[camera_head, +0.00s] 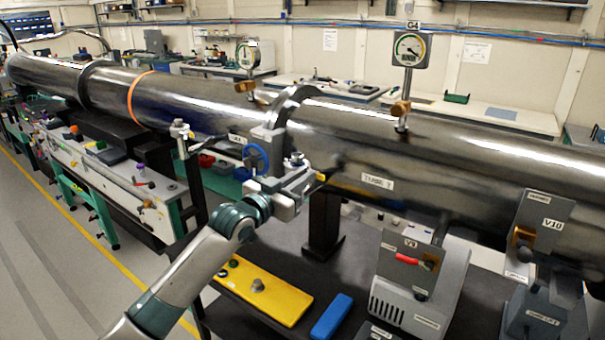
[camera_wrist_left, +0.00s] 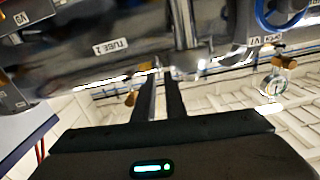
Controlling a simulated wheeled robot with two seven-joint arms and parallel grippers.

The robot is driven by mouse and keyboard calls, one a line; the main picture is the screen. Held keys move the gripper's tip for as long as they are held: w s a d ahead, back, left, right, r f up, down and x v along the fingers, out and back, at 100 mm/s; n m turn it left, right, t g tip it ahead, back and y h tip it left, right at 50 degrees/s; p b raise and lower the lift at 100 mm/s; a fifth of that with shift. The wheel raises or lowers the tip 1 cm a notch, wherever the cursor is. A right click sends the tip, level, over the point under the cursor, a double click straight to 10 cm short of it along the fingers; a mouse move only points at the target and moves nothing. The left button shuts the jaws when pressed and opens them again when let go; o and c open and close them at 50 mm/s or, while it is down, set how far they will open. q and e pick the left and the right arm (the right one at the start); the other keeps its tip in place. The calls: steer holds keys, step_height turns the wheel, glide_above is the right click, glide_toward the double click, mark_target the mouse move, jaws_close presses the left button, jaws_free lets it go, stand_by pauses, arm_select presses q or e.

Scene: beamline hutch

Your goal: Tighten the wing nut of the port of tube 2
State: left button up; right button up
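Tube 2 is the long shiny metal pipe (camera_head: 440,165); its label (camera_head: 377,182) reads TUBE 2 in the head view and shows in the left wrist view (camera_wrist_left: 112,46). My left gripper (camera_head: 318,181) is in front of the pipe, just left of that label. In the left wrist view its two dark fingers (camera_wrist_left: 161,92) are close together with a narrow gap. A metal post with a round end (camera_wrist_left: 187,60) lies just beyond the fingertips. I cannot make out a wing nut, or whether the fingers touch or hold anything. My right gripper is out of view.
A blue handwheel (camera_head: 255,158) is close left of the gripper. Gauge G4 (camera_head: 408,49) stands on top of the pipe. Below are a yellow tray (camera_head: 265,290), a blue block (camera_head: 331,316) and the V3 box (camera_head: 420,290). A V10 panel (camera_head: 545,222) stands at right.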

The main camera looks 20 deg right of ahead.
arm_select(q)
steer(key=shift+d, duration=0.1)
jaws_close()
